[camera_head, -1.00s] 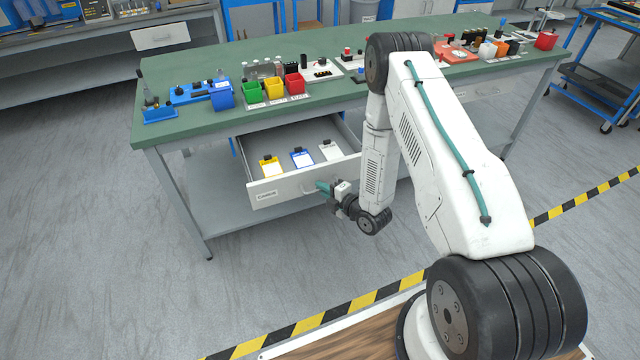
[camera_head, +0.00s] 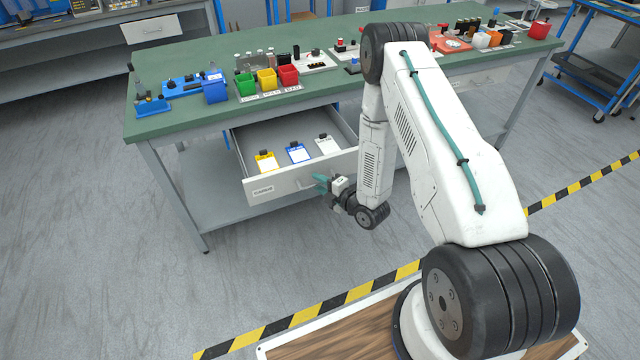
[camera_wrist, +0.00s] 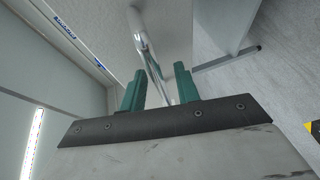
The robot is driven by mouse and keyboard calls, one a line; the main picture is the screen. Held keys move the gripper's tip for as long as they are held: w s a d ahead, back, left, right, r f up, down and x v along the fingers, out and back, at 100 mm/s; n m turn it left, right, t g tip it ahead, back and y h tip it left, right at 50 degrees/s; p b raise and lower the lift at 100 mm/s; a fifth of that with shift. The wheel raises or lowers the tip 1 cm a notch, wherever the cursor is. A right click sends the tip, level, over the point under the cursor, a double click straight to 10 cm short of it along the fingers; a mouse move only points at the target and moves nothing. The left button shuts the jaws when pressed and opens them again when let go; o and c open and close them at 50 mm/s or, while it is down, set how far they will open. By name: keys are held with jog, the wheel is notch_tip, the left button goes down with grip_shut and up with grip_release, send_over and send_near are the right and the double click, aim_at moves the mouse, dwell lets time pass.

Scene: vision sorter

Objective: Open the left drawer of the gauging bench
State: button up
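The left drawer (camera_head: 285,183) of the green-topped gauging bench (camera_head: 190,121) is pulled well out and shows its inside. In it lie a yellow, a blue and a white card or tag, each with a black clip. My gripper (camera_head: 321,183) is just in front of the drawer front, at its right part. In the wrist view my gripper's teal fingers (camera_wrist: 158,88) are spread apart. The curved metal handle (camera_wrist: 146,55) runs between or just beyond them, and no finger visibly presses on it. In the head view the gripper mostly hides the handle.
Green, yellow and red bins (camera_head: 267,80) and small tools stand on the bench top. A lower shelf (camera_head: 215,195) lies under the drawer. Clear grey floor lies in front, with a yellow-black floor stripe (camera_head: 310,315) near my base. A blue cart (camera_head: 590,75) stands far right.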

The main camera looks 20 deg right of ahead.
jog(key=v, duration=0.7)
jog(key=shift+s, duration=0.35)
jog(key=shift+d+r, duration=0.1)
